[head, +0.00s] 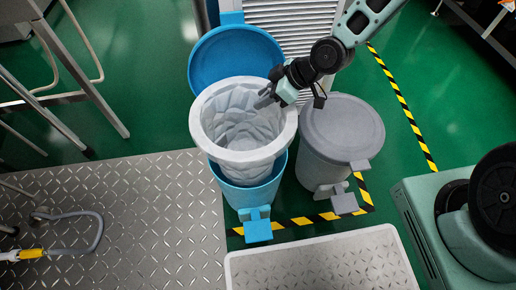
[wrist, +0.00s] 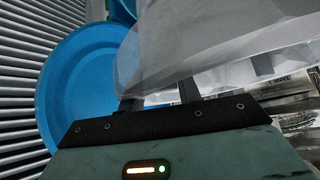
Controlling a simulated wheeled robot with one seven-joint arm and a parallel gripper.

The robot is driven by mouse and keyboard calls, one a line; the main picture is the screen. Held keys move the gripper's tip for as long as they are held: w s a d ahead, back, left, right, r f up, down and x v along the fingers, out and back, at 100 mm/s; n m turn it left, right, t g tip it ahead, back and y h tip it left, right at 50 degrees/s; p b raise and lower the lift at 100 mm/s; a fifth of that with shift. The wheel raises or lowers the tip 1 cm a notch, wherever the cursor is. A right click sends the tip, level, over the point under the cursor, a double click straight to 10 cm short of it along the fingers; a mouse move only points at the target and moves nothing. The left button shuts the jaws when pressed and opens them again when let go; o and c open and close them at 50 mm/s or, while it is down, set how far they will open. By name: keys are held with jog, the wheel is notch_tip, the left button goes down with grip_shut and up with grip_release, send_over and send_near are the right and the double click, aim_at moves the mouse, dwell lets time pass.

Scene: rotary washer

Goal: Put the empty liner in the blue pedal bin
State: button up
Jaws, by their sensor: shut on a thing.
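The empty liner (head: 215,125) is a pale grey-white, bucket-shaped bag with a wide rim and a crumpled inside. The blue pedal bin (head: 247,192) has its round lid (head: 215,52) raised behind it and a pedal (head: 258,226) at its front. The liner's lower part is in or over the bin's mouth, with its rim above the bin's edge. My gripper (head: 268,97) is shut on the liner's right back rim. In the wrist view the translucent liner (wrist: 220,35) fills the upper right, and the blue lid (wrist: 85,85) shows at left. The liner's bottom is hidden.
A grey pedal bin (head: 340,130) with its lid closed stands close on the right. A slatted panel (head: 300,30) is behind. A white-edged tray (head: 320,262) and metal plate (head: 140,210) lie in front. A green machine (head: 440,235) is at right.

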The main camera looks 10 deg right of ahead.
aim_at(268, 128)
notch_tip(268, 128, down, 14)
jog(key=b, duration=0.5)
jog(key=shift+f, duration=0.1)
jog(key=shift+b, duration=0.3)
jog(key=shift+f+b, duration=0.3)
jog(key=shift+f, duration=0.35)
jog(key=o, duration=0.9)
jog(key=shift+c, duration=0.2)
jog(key=shift+r, duration=0.3)
jog(key=p+v, duration=0.6)
jog(key=v, duration=0.7)
jog(key=s+a+r+m+g+h, duration=0.2)
jog(key=s+r+m+h, duration=0.3)
jog(key=s+r, duration=1.6)
jog(key=shift+a+r+m+g+h, duration=0.35)
jog(key=shift+a+r+h, duration=0.2)
jog(key=shift+r+h, duration=0.5)
